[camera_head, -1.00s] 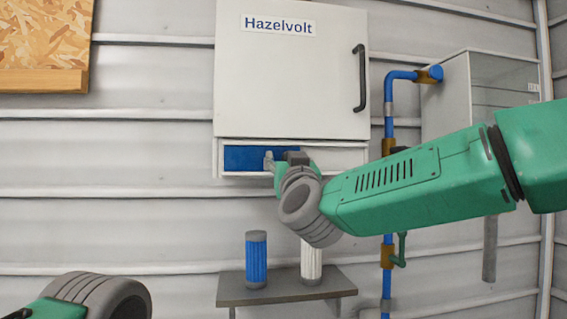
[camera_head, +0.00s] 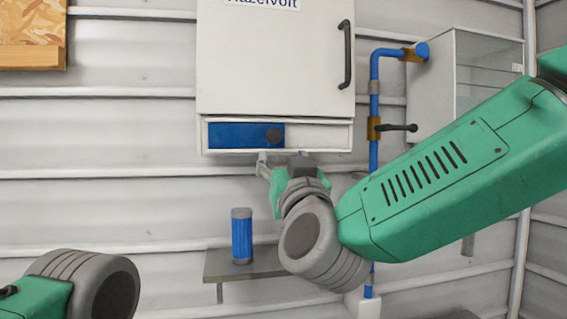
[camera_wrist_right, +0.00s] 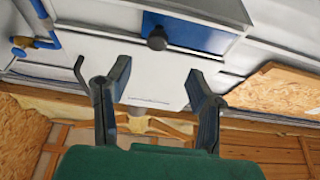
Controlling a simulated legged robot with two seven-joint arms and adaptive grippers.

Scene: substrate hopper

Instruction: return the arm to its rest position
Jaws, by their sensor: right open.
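My right gripper (camera_head: 281,163) is open and empty. It is in front of the white cabinet's lower edge, just below the blue panel (camera_head: 235,135) with its dark round knob (camera_head: 274,135). In the right wrist view its two fingers (camera_wrist_right: 158,85) are spread wide with nothing between them; the knob (camera_wrist_right: 157,39) shows beyond them, apart from both. My right arm (camera_head: 430,180) comes in from the right, bent at the wrist. My left arm (camera_head: 75,285) shows only as a green and grey part at bottom left; its gripper is out of view.
A white cabinet (camera_head: 270,60) with a dark handle hangs on the ribbed wall. A blue pipe (camera_head: 374,95) with a dark valve lever (camera_head: 398,127) runs near my right forearm. A blue cylinder (camera_head: 241,238) stands on a grey shelf (camera_head: 222,266) below. A glass-fronted box (camera_head: 485,70) is at right.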

